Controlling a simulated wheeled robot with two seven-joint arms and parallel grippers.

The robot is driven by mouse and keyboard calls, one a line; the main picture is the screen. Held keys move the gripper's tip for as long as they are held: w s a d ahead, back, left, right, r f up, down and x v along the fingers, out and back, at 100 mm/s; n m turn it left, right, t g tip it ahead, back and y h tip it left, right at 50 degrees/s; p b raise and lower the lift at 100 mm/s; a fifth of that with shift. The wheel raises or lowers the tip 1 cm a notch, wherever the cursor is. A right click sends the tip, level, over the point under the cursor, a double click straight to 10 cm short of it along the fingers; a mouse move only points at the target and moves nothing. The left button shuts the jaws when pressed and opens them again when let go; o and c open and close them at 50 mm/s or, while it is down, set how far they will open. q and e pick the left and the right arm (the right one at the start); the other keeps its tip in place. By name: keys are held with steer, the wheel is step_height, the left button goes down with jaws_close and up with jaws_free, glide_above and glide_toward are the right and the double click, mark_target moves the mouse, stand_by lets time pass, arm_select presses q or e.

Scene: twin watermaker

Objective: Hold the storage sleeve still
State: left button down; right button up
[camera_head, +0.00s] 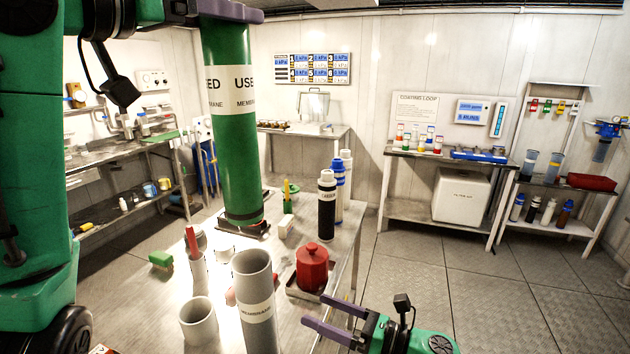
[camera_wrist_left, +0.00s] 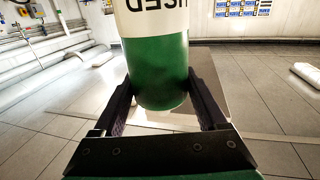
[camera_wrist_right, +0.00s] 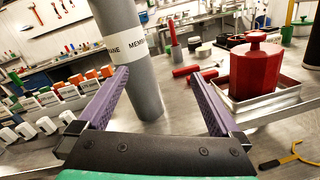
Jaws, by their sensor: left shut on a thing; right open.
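A tall green tube (camera_head: 238,160) with a white "USED MEMBRANE" band stands upright above the table, its foot near a dark square base. My left gripper (camera_head: 228,12) is shut on its top end; the green end also shows between the fingers in the left wrist view (camera_wrist_left: 158,75). A grey open-topped tube (camera_head: 254,285) with a white "MEMBRANE" label stands upright at the table's near side. It also shows in the right wrist view (camera_wrist_right: 135,60), beyond the left finger. My right gripper (camera_head: 314,314) is open and empty, right of the grey tube, pointing towards it. No label reads "storage sleeve".
A red lidded pot (camera_head: 312,266) stands in a tray just beyond my right gripper. A short grey cup (camera_head: 198,322) stands left of the grey tube. Black (camera_head: 327,208) and blue-white bottles stand at the table's right edge. The floor right of the table is clear.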

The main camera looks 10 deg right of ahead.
mark_target(256, 300)
steer(key=s+a+r+n+g+y, duration=0.1)
steer(key=s+a+r+n+g, duration=0.2)
steer(key=n, duration=0.3)
steer(key=shift+m+t, duration=0.3)
steer(key=shift+t, duration=0.1)
steer(key=x, duration=1.2)
steer(key=shift+r, duration=0.15)
steer(key=c, duration=1.5)
steer(key=o, duration=1.5)
steer(key=c, duration=1.5)
